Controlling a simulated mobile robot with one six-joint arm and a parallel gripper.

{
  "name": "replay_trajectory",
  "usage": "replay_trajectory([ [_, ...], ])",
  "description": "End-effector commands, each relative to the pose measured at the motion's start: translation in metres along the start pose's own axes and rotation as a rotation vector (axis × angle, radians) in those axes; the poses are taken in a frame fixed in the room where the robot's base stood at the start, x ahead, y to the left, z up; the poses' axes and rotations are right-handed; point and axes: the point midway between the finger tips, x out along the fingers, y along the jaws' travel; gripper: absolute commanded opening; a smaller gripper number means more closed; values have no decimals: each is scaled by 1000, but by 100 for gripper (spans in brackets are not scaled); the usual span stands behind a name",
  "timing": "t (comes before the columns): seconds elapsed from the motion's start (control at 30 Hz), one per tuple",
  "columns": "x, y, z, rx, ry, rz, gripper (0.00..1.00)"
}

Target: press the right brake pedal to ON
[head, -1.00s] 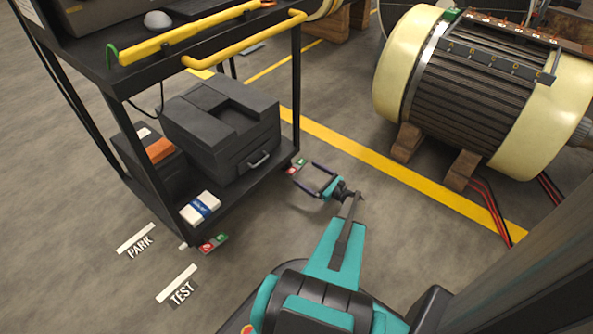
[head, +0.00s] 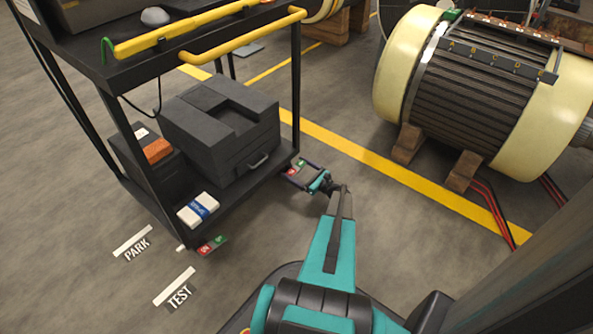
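The right brake pedal (head: 291,171) is a small plate with a red part and a green part, low at the cart's right corner. My gripper (head: 298,170) is over it in the head view, with its dark fingers apart and reaching to the pedal's two sides. The fingers look open, with the pedal's coloured faces between them. I cannot tell whether they touch it or whether it is pushed down. The other brake pedal (head: 212,245), also red and green, is at the cart's near left corner, clear of my gripper.
The black cart (head: 245,195) has a yellow handle (head: 245,38) and carries a dark case (head: 222,130) and a white-and-blue box (head: 198,209) on its lower shelf. A large motor (head: 470,95) on wooden blocks stands right. PARK and TEST floor labels lie left. Floor between cart and motor is open.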

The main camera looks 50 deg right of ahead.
Motion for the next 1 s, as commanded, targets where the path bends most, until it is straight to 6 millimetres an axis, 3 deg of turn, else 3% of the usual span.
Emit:
replay_trajectory([
  [0.03, 0, 0, 0, 0, 0, 0, 83],
  [0.13, 0, 0, 0, 0, 0, 0, 68],
  [1.0, 0, 2, 0, -240, 0, 1, 68],
])
